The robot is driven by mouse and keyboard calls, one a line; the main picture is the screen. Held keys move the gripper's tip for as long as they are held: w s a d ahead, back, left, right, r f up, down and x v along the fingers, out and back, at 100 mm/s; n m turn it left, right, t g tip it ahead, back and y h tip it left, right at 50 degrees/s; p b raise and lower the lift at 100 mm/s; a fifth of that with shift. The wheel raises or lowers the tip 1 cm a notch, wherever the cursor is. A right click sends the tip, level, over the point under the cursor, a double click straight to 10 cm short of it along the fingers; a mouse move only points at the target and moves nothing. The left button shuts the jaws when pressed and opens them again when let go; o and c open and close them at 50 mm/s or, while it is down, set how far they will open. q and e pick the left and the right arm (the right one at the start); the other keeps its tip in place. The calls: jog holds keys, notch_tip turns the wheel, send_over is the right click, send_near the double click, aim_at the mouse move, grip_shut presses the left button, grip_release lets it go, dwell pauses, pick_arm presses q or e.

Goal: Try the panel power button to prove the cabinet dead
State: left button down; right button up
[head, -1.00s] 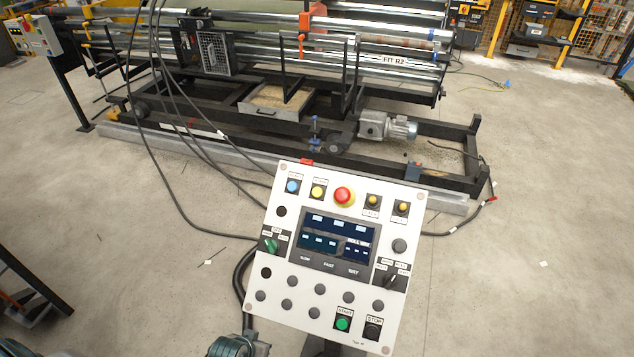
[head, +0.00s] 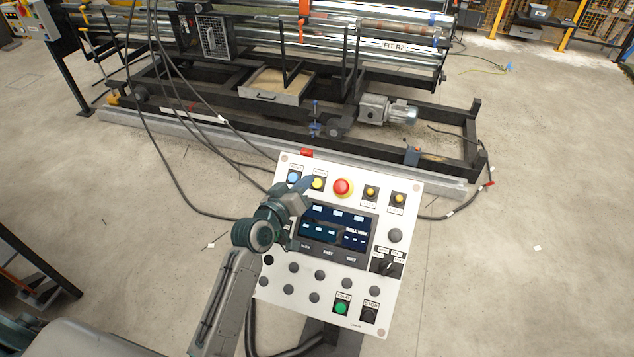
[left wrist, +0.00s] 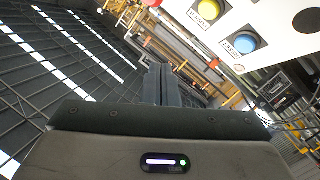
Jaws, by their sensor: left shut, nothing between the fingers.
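The white control panel (head: 385,215) stands tilted on a post in the middle of the head view. Its top row has a blue button (head: 294,177), a yellow button (head: 317,183), a red mushroom button (head: 342,187) and two smaller yellow ones. My left gripper (head: 308,186) is shut and empty, over the panel's upper left beside the first yellow button. In the left wrist view the fingers (left wrist: 164,82) are together, with that yellow button (left wrist: 208,8) and the blue button (left wrist: 245,42) to their upper right. Contact cannot be told. The screen (head: 345,231) shows bright tiles. My right gripper is out of view.
A green START button (head: 341,308) and a black STOP button (head: 370,315) sit low on the panel. My left forearm hides the panel's left edge. The roller machine (head: 270,95) stands behind, with black cables (head: 180,195) on the floor.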

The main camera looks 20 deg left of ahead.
aim_at(317, 183)
pick_arm(q)
jog(key=shift+s+r, duration=0.1)
jog(key=shift+r, duration=0.05)
jog(key=w+f+b, duration=0.2)
jog(key=f+b, duration=0.1)
jog(key=w+f+b, duration=0.3)
jog(key=shift+w+f+b, duration=0.15)
jog(key=shift+f+b, duration=0.15)
jog(key=shift+b, duration=0.1)
jog(key=shift+w+f, duration=0.1)
jog(key=shift+w, duration=0.15)
dwell(0.6)
dwell(1.0)
jog(key=shift+f+b, duration=0.15)
jog(key=shift+b, duration=0.2)
jog(key=shift+w+f, duration=0.25)
